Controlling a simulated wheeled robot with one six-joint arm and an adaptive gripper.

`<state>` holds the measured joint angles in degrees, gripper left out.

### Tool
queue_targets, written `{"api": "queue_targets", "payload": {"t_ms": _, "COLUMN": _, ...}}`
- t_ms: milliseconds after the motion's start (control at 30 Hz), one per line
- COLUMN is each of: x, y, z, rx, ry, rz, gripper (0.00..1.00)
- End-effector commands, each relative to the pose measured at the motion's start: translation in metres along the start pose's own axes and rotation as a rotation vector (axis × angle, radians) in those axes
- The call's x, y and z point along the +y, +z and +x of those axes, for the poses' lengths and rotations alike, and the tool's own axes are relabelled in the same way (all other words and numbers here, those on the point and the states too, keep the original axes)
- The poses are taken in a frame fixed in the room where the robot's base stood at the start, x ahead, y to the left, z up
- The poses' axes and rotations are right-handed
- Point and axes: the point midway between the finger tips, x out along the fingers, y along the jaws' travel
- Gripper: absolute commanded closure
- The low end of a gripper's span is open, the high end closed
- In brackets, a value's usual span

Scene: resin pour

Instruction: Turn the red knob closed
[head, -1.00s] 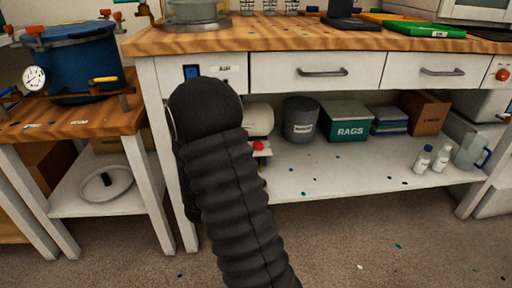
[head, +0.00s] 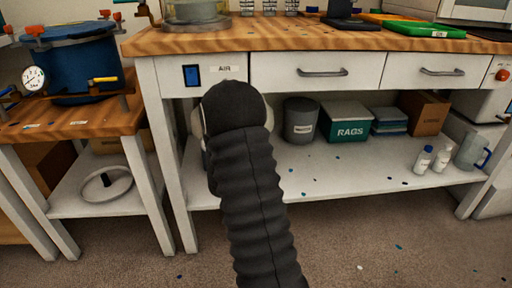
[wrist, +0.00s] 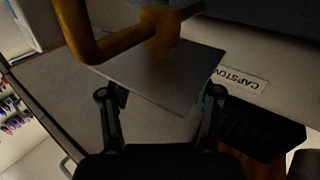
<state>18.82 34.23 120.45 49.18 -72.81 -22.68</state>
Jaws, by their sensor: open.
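No red knob that I can pick out under the bench shows now; my dark ribbed arm covers the spot where a small red piece showed earlier. In the wrist view, my gripper (wrist: 161,96) has its two fingers spread wide apart with nothing between them held. Beyond the fingertips is a flat grey plate (wrist: 178,76). A bent brass-coloured pipe (wrist: 98,46) with an upright fitting (wrist: 160,34) stands at the plate, and a short arm runs off to its right. In the head view the gripper is hidden behind my arm.
The workbench (head: 330,42) has drawers and a lower shelf (head: 340,175) holding a grey bin (head: 300,122), a green RAGS box (head: 346,122) and bottles. A blue pot (head: 80,68) with a gauge stands on the left table. A label (wrist: 242,80) shows in the wrist view.

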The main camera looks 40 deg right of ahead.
Motion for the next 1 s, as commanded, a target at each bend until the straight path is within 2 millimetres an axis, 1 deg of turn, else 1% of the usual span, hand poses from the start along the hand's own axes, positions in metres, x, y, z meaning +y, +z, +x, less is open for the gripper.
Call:
{"api": "queue_targets", "payload": {"t_ms": 33, "x": 0.0000, "y": 0.0000, "z": -0.0001, "rx": 0.000, "ry": 0.000, "rz": 0.000, "gripper": 0.37}}
{"api": "queue_targets", "payload": {"t_ms": 67, "x": 0.0000, "y": 0.0000, "z": -0.0001, "rx": 0.000, "ry": 0.000, "rz": 0.000, "gripper": 0.45}}
{"api": "queue_targets", "payload": {"t_ms": 100, "x": 0.0000, "y": -0.0001, "z": -0.0002, "rx": 0.000, "ry": 0.000, "rz": 0.000, "gripper": 0.55}}
{"api": "queue_targets", "payload": {"t_ms": 167, "x": 0.0000, "y": -0.0001, "z": -0.0002, "rx": 0.000, "ry": 0.000, "rz": 0.000, "gripper": 0.70}}
{"api": "queue_targets", "payload": {"t_ms": 200, "x": 0.0000, "y": -0.0001, "z": -0.0002, "rx": 0.000, "ry": 0.000, "rz": 0.000, "gripper": 0.80}}
{"api": "queue_targets", "payload": {"t_ms": 267, "x": 0.0001, "y": -0.0001, "z": -0.0002, "rx": 0.000, "ry": 0.000, "rz": 0.000, "gripper": 0.95}}
{"api": "queue_targets", "payload": {"t_ms": 300, "x": 0.0001, "y": -0.0001, "z": -0.0003, "rx": 0.000, "ry": 0.000, "rz": 0.000, "gripper": 0.97}}
{"api": "queue_targets", "payload": {"t_ms": 500, "x": 0.0004, "y": 0.0002, "z": -0.0002, "rx": 0.001, "ry": -0.009, "rz": 0.000, "gripper": 0.97}}
{"api": "queue_targets", "payload": {"t_ms": 667, "x": 0.0023, "y": 0.0013, "z": -0.0001, "rx": 0.004, "ry": -0.049, "rz": 0.000, "gripper": 0.97}}
{"api": "queue_targets", "payload": {"t_ms": 867, "x": 0.0048, "y": 0.0026, "z": 0.0004, "rx": 0.011, "ry": -0.159, "rz": -0.001, "gripper": 0.97}}
{"api": "queue_targets", "payload": {"t_ms": 1000, "x": 0.0068, "y": 0.0025, "z": 0.0009, "rx": 0.018, "ry": -0.265, "rz": -0.001, "gripper": 0.97}}
